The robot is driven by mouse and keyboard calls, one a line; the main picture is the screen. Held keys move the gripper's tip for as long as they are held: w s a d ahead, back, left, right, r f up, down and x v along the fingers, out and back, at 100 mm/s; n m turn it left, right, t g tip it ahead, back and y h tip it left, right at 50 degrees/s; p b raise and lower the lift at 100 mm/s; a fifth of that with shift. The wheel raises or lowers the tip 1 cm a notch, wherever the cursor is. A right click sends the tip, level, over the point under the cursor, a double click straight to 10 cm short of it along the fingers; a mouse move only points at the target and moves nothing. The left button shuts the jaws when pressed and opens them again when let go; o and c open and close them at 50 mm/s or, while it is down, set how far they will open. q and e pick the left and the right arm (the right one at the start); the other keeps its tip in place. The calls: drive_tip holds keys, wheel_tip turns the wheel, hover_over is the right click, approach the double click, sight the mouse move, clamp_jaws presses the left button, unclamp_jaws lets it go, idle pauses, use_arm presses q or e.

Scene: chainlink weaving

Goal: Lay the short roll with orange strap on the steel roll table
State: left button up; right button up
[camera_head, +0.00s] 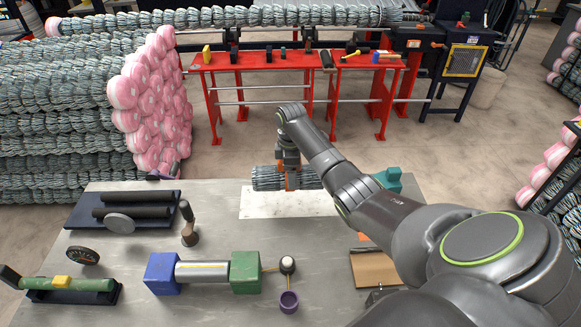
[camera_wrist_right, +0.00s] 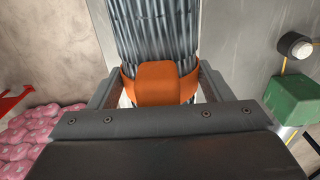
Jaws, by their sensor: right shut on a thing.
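The short roll (camera_head: 265,179) is a bundle of grey wire with an orange strap around its middle. My right gripper (camera_head: 289,178) reaches down over it from above. In the right wrist view the two jaws sit on either side of the orange strap (camera_wrist_right: 158,84), shut on the roll (camera_wrist_right: 155,30). The roll lies level, at the back edge of a pale plate (camera_head: 285,205) on the grey steel table (camera_head: 220,228). I cannot tell whether the roll touches the surface or hangs just above it. My left gripper is not in view.
A teal block (camera_head: 388,179) stands close right of the roll. A dark tray (camera_head: 90,215) is left. Pink-ended rolls (camera_head: 150,90) are stacked behind, beside a red bench (camera_head: 260,62).

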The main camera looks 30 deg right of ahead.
wheel_tip(320, 180, down, 4)
drive_tip(key=shift+w+f+b, duration=0.1)
drive_tip(key=shift+f+b, duration=0.15)
drive_tip(key=shift+b, duration=0.85)
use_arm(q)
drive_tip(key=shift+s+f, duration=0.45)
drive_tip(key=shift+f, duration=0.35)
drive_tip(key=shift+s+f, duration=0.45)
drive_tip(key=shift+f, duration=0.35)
use_arm(e)
drive_tip(key=shift+f, duration=0.5)
use_arm(q)
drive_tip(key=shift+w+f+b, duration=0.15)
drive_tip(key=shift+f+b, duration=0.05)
drive_tip(key=shift+b, duration=0.25)
use_arm(e)
drive_tip(key=shift+f, duration=0.55)
drive_tip(key=o, duration=1.4)
drive_tip(key=shift+o, duration=0.6)
drive_tip(key=shift+f, duration=0.1)
wheel_tip(320, 180, up, 11)
drive_tip(key=shift+b, duration=0.9)
wheel_tip(320, 180, up, 5)
drive_tip(key=shift+f+p, duration=0.15)
drive_tip(key=shift+p, duration=1.05)
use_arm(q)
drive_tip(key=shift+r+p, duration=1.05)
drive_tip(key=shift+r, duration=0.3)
use_arm(e)
drive_tip(key=shift+r, duration=0.95)
